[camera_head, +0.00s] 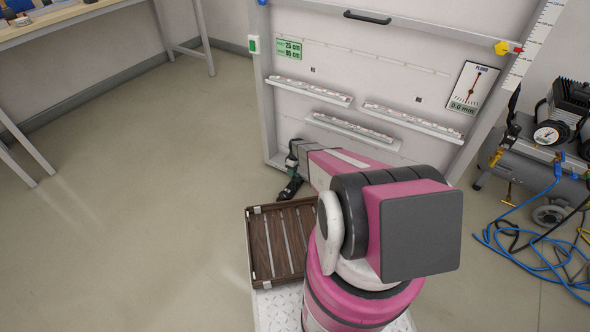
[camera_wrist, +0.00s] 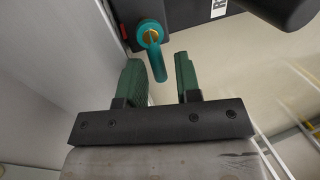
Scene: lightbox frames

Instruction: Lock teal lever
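The teal lever (camera_wrist: 157,62) shows at the top of the wrist view. It has a round hub with a brass-coloured centre, and its handle hangs down, slightly tilted. The hub is mounted on a dark block (camera_wrist: 188,38). My gripper (camera_wrist: 160,68) is open, with its two green fingers apart. The lower end of the handle appears between the fingertips, with visible gaps on both sides. In the head view my gripper (camera_head: 293,170) is low beside the lower left part of the white panel frame. The lever cannot be made out in the head view.
The white panel (camera_head: 350,60) carries several narrow shelves and a gauge card (camera_head: 472,88). A slatted brown tray (camera_head: 281,244) lies below my gripper. A compressor (camera_head: 545,150) with blue hoses stands at right. A table (camera_head: 70,15) stands at upper left; the floor at left is clear.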

